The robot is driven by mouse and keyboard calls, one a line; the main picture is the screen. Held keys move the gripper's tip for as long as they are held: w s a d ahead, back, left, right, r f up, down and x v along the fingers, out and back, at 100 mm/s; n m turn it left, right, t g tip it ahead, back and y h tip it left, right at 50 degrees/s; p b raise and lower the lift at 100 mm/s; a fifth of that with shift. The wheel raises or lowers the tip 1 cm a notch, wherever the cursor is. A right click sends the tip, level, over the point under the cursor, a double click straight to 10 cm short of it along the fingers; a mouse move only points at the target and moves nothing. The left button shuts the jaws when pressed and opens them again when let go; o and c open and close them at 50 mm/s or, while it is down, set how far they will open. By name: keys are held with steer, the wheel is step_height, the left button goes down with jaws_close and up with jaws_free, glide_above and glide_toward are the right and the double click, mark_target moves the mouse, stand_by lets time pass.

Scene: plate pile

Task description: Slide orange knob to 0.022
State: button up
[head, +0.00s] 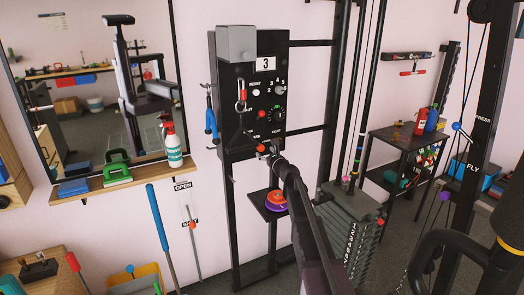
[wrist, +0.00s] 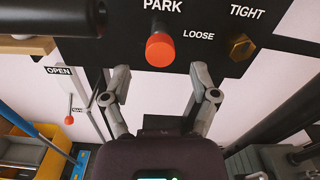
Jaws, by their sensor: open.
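An orange-red knob (wrist: 160,47) sticks out of the black panel (wrist: 215,50) below the word PARK in the wrist view. My gripper (wrist: 160,74) is open and empty, with one finger on either side of and slightly below this knob. I cannot tell how far the fingertips are from the panel. In the head view my gripper (head: 268,151) is at the lower part of the panel and partly hides this area. A second knob, orange-red on a thin rod (wrist: 69,115), sits on the wall slider under the OPEN label; it also shows in the head view (head: 192,225).
A brass hex knob (wrist: 240,46) sits right of the orange-red knob, by LOOSE and TIGHT. A small black shelf with an orange and purple item (head: 276,200) is below the panel. A weight stack (head: 350,228) stands to the right. A blue pole (head: 158,225) leans at left.

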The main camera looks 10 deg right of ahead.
steer(key=v, duration=0.7)
steer(key=shift+s, duration=0.1)
steer(key=s+a+f+n+g+y+p, duration=0.1)
steer(key=s+a+f+n+g+p, duration=0.15)
steer(key=s+a+n+g, duration=0.45)
steer(key=s+a+f+n+g+y+p, duration=0.1)
steer(key=s+a+f+n+g, duration=0.2)
steer(key=s+n, duration=0.7)
steer(key=s+d+f+n+g+h+p, duration=0.1)
steer(key=s+d+f+n+g+h, duration=0.2)
steer(key=s+n, duration=0.3)
steer(key=s+d+f+n+g+h+p, duration=0.2)
steer(key=s+n, duration=0.5)
steer(key=s, duration=0.6)
steer(key=shift+s+d+f+n+g+h, duration=0.25)
steer(key=shift+d+f+g+h, duration=0.45)
steer(key=shift+d+g+h, duration=0.5)
steer(key=shift+w+a, duration=0.1)
steer(key=shift+a, duration=0.05)
